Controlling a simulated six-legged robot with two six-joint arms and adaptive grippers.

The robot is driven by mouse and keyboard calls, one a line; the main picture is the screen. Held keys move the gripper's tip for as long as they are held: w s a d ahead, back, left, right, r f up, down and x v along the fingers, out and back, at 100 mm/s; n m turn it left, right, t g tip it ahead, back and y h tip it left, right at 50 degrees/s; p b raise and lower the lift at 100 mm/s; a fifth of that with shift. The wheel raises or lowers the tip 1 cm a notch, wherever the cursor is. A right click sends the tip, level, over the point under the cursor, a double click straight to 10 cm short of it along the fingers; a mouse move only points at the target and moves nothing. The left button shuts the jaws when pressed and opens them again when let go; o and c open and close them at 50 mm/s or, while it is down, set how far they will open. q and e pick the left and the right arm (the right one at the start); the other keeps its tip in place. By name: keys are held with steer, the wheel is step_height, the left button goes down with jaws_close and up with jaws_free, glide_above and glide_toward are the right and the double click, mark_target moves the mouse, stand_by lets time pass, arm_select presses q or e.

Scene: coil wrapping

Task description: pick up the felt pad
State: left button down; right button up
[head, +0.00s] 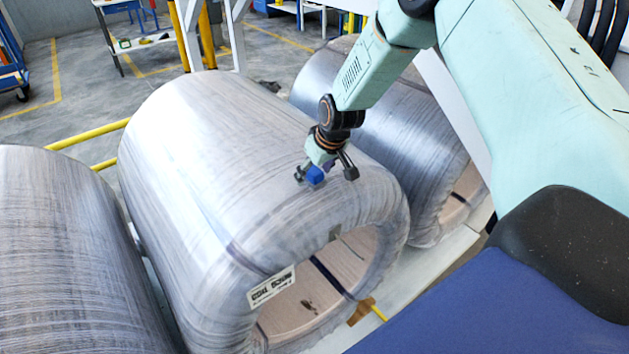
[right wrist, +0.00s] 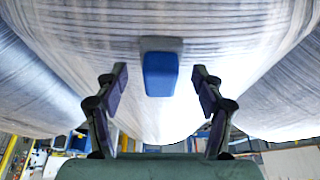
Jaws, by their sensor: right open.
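The felt pad (head: 315,176) shows as a small blue block on the upper surface of the middle wrapped coil (head: 215,150). In the right wrist view the pad (right wrist: 160,74) is blue with a grey strip along its far end, and it rests against the coil wrap. My right gripper (head: 325,174) is open above the coil, its fingers on either side of the pad in the head view. In the right wrist view its fingers (right wrist: 160,80) are apart, with visible gaps on both sides of the pad. My left gripper is not in view.
Another wrapped coil (head: 65,255) lies at the left and one (head: 420,140) at the right, both close to the middle coil. A white label (head: 271,287) sits on the middle coil's rim. Yellow rails (head: 90,134) and a workbench (head: 140,42) stand behind.

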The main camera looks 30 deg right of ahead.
mark_target(313, 170)
steer(key=shift+w+f, duration=0.2)
steer(key=shift+w, duration=0.15)
steer(key=shift+c, duration=0.4)
steer(key=shift+s+r, duration=0.2)
steer(key=shift+s, duration=0.1)
steer(key=c, duration=0.6)
steer(key=shift+w+a+f, duration=0.1)
steer(key=shift+w, duration=0.1)
steer(key=c, duration=0.5)
steer(key=shift+s, duration=0.1)
steer(key=shift+c, duration=0.9)
step_height(313, 170, up, 10)
steer(key=shift+f+p, duration=0.15)
steer(key=shift+p, duration=0.7)
steer(key=shift+s+a, duration=0.1)
steer(key=s+a+b, duration=0.3)
steer(key=a+b, duration=0.4)
steer(key=a, duration=0.2)
steer(key=s+a+f+b, duration=0.1)
steer(key=s+a+b, duration=0.2)
steer(key=a+b, duration=0.5)
steer(key=shift+s+a+m, duration=0.25)
steer(key=shift+a+m, duration=0.15)
